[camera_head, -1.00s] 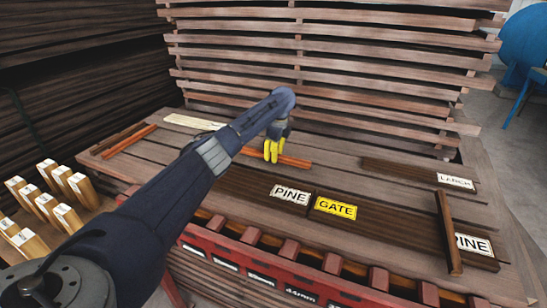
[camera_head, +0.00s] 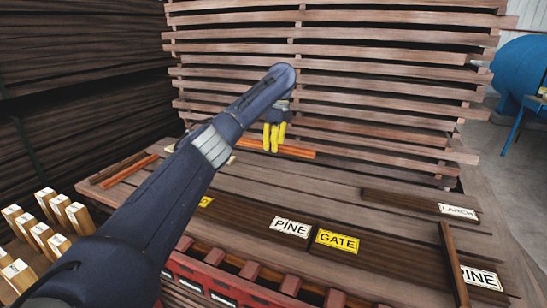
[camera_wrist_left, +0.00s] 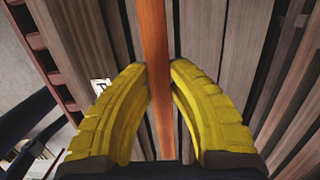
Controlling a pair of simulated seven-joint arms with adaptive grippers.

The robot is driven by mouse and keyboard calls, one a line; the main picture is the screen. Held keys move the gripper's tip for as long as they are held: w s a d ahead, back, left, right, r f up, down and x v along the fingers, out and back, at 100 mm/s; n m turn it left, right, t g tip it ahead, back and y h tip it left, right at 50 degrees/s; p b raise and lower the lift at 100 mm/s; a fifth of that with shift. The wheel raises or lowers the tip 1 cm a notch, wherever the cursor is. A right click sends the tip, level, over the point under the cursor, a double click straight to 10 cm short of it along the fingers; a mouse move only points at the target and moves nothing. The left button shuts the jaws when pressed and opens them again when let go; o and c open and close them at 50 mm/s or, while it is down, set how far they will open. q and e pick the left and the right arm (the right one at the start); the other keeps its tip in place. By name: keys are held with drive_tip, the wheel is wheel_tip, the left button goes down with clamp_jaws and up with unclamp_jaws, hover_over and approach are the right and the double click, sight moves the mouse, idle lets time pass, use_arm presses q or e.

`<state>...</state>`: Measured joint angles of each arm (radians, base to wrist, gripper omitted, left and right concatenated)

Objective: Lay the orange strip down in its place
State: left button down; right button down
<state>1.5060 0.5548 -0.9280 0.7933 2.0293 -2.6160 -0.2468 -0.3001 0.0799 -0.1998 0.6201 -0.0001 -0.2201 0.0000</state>
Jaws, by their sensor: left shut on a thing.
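My left gripper (camera_head: 274,150) has its yellow fingers shut on an orange strip (camera_head: 300,152) over the back of the slatted table. The strip lies crosswise in the head view, and part of it is behind the fingers. In the left wrist view the strip (camera_wrist_left: 154,35) runs lengthwise between the fingertips (camera_wrist_left: 157,65). It seems to be held above the boards, but the gap is hard to judge. A second orange strip (camera_head: 130,170) lies at the table's left end beside a dark strip. I cannot tell which spot is the held strip's place. My right gripper is not in view.
Dark boards with a PINE label (camera_head: 290,228), a yellow GATE label (camera_head: 337,241) and a LARCH label (camera_head: 458,211) lie on the table. A dark strip (camera_head: 454,265) lies across at right. A slatted stack (camera_head: 330,70) stands close behind. Labelled wooden blocks (camera_head: 40,235) stand at left.

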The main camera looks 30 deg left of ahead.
use_arm(q)
wheel_tip(320, 180, up, 2)
drive_tip(key=shift+r, duration=0.1)
drive_tip(key=shift+m, duration=0.4)
drive_tip(key=d+r, duration=0.1)
drive_tip(key=w+d+r, duration=0.1)
drive_tip(key=r, duration=0.1)
drive_tip(key=d+r, duration=0.1)
drive_tip(key=shift+w+d+r, duration=0.1)
drive_tip(key=shift+w+r, duration=0.05)
drive_tip(key=shift+r, duration=0.25)
drive_tip(key=d, duration=0.1)
drive_tip(key=d+r, duration=0.1)
drive_tip(key=d, duration=0.1)
drive_tip(key=shift+w+r, duration=0.2)
drive_tip(key=shift+r, duration=0.05)
drive_tip(key=d+r+n, duration=0.1)
drive_tip(key=d+r, duration=0.1)
drive_tip(key=d, duration=0.8)
drive_tip(key=n+g+h, duration=0.1)
drive_tip(key=n+h, duration=0.1)
drive_tip(key=n, duration=1.6)
hover_over(356, 239)
wheel_tip(356, 239, down, 7)
drive_tip(key=f, duration=1.9)
drive_tip(key=shift+w+f, duration=0.2)
drive_tip(key=shift+w, duration=0.05)
drive_tip(key=shift+f, duration=0.15)
